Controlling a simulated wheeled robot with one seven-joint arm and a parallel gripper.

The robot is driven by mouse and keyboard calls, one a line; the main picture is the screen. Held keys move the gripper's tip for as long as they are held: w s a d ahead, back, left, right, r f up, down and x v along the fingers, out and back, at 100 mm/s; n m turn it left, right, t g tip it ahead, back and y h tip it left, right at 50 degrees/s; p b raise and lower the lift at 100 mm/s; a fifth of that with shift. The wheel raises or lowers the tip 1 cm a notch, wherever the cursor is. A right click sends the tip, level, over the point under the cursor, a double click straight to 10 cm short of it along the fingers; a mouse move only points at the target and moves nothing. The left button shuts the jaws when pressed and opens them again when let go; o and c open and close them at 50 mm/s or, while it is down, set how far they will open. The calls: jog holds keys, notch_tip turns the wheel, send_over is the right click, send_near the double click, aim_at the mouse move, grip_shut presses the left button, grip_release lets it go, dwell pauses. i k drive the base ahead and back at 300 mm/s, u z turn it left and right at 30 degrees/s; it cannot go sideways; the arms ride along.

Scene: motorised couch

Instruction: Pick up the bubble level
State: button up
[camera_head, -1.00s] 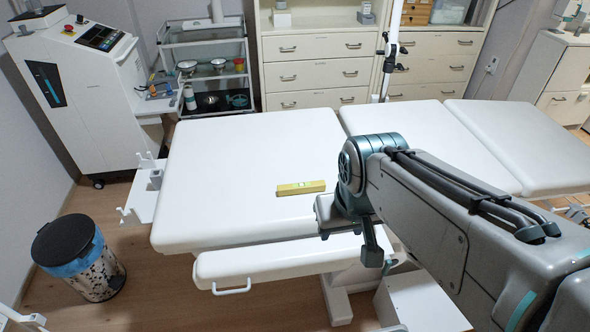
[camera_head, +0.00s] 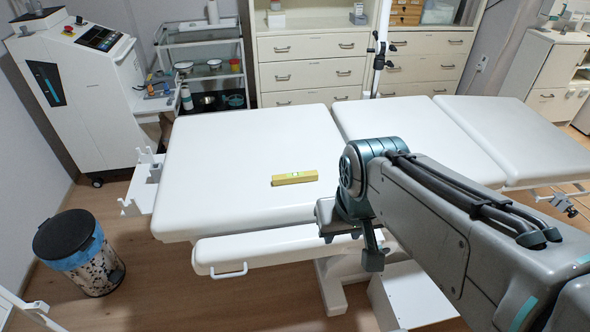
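The bubble level (camera_head: 294,178) is a yellow bar with a small green vial. It lies flat on the white padded top of the couch (camera_head: 230,150), towards the front edge of its left section. My gripper (camera_head: 350,238) is at the end of my arm, to the right of the level and nearer to the camera, apart from it. It points downward over the couch's front edge region. My wrist hides part of it, and I cannot tell how far its fingers are apart.
A bin (camera_head: 78,252) stands on the floor at left. A white machine (camera_head: 80,90) and a trolley with bowls (camera_head: 205,70) stand behind. Drawer cabinets (camera_head: 310,65) line the back wall. A white pole (camera_head: 380,45) rises behind the couch. The couch top around the level is clear.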

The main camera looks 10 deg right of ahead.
aim_at(284, 179)
jog(key=k, duration=1.1)
jog(key=u, duration=0.7)
jog(key=i, duration=1.5)
jog(key=z, duration=0.7)
jog(key=i, duration=0.5)
jog(key=z, duration=0.6)
